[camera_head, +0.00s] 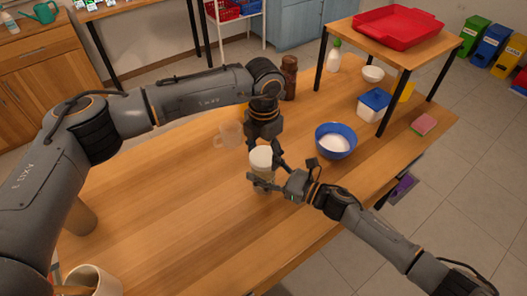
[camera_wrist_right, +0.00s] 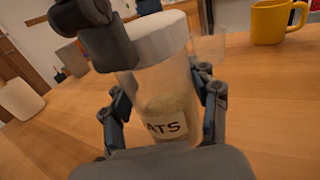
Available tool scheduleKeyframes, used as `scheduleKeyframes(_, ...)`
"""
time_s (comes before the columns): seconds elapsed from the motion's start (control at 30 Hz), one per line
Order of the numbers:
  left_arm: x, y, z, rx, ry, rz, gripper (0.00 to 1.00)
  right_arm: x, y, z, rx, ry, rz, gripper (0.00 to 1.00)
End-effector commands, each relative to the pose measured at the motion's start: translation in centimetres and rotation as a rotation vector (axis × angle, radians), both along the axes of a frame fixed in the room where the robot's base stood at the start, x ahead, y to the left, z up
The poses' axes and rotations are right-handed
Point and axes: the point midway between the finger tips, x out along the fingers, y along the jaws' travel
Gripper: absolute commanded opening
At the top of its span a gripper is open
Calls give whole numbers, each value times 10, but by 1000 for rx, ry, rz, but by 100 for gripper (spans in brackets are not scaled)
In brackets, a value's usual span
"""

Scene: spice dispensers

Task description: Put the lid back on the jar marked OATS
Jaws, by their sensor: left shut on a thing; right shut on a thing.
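The clear OATS jar (camera_head: 262,178) stands upright on the wooden table, with pale contents low inside. In the right wrist view the jar (camera_wrist_right: 160,85) shows part of its label, reading "ATS". The white lid (camera_head: 261,157) sits at the jar's mouth; it also shows in the right wrist view (camera_wrist_right: 158,38). I cannot tell whether it is fully seated. My left gripper (camera_head: 268,152) reaches down from above and is shut on the lid, its fingers partly hidden. My right gripper (camera_wrist_right: 163,112) is shut on the jar's body, one finger on each side.
A clear glass mug (camera_head: 228,135) and a brown mill (camera_head: 289,78) stand behind the jar. A blue bowl (camera_head: 336,152) with white contents is to the right. A blue-lidded box (camera_head: 374,104) and a raised shelf with a red tray (camera_head: 400,27) are farther right. The table's front left is largely clear.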

Motion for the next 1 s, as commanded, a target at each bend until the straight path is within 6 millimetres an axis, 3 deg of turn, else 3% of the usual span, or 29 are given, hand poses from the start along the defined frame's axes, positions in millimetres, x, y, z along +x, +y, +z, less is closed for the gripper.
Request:
scheduleKeyframes(0.6, 0, 1, -2, 2, 1, -1226, 30, 0, 0, 0, 2, -1, 1, 0)
scheduleKeyframes(0.67, 0, 1, -2, 2, 1, -1307, 30, 0, 0, 0, 2, -1, 1, 0)
scheduleKeyframes(0.8, 0, 1, -2, 2, 1, -1292, 30, 0, 0, 0, 2, -1, 1, 0)
scheduleKeyframes(0.83, 0, 1, -2, 2, 1, -1292, 71, 0, 0, 0, 2, -1, 1, 0)
scheduleKeyframes(0.93, 0, 1, -2, 2, 1, -1291, 92, 0, 0, 1, 2, -1, 1, 0)
scheduleKeyframes(1.0, 0, 1, -2, 1, 0, -1291, 94, 0, 0, 0, 1, -1, 1, 0)
